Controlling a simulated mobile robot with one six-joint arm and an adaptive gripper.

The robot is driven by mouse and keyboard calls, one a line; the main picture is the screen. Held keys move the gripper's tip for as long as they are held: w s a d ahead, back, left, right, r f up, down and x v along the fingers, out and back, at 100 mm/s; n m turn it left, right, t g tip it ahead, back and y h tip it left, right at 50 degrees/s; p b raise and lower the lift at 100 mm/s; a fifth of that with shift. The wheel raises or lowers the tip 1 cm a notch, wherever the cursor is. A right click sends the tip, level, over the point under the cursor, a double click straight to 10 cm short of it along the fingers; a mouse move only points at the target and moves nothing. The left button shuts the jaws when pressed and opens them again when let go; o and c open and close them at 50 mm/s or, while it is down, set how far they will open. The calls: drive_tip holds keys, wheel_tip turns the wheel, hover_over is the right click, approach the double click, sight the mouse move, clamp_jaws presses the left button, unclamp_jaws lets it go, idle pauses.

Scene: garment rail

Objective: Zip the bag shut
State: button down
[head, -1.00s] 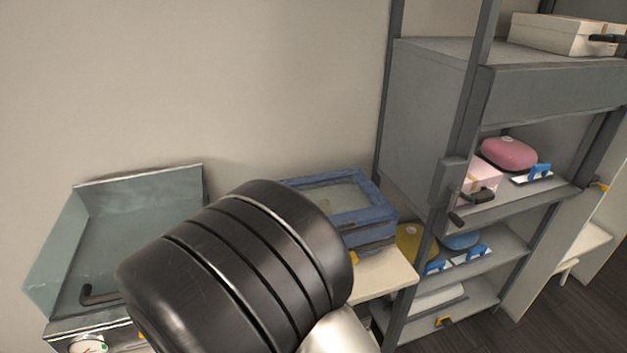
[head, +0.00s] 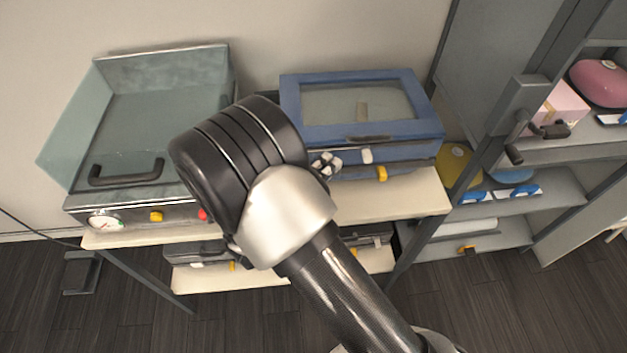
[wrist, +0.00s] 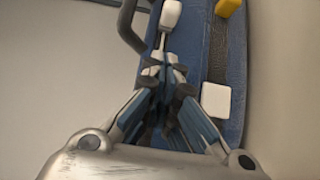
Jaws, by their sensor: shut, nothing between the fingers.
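The blue thing with a clear-topped lid (head: 290,108) stands on the table in the head view, its lid down. It looks more like a case than a soft bag, and I cannot make out a zip line. A white tab (head: 367,156) and a yellow tab (head: 382,173) are on its front. My gripper (head: 326,165) is at its front left corner, partly hidden by my wrist. In the wrist view my gripper (wrist: 165,85) is shut and empty over the blue surface (wrist: 213,60), just below a white pull (wrist: 171,14). I cannot tell whether they touch.
An open grey-green box (head: 150,120) with a black handle (head: 127,172) stands to the left on the same table (head: 400,203). A grey shelf rack (head: 480,85) stands close on the right. Black cases (head: 195,252) lie on the lower shelf.

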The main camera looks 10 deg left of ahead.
sight(360, 148)
drive_tip(key=d, duration=0.1)
drive_tip(key=w+d+b, duration=0.1)
drive_tip(key=d, duration=0.1)
drive_tip(key=w+d, duration=0.1)
drive_tip(key=shift+d, duration=0.2)
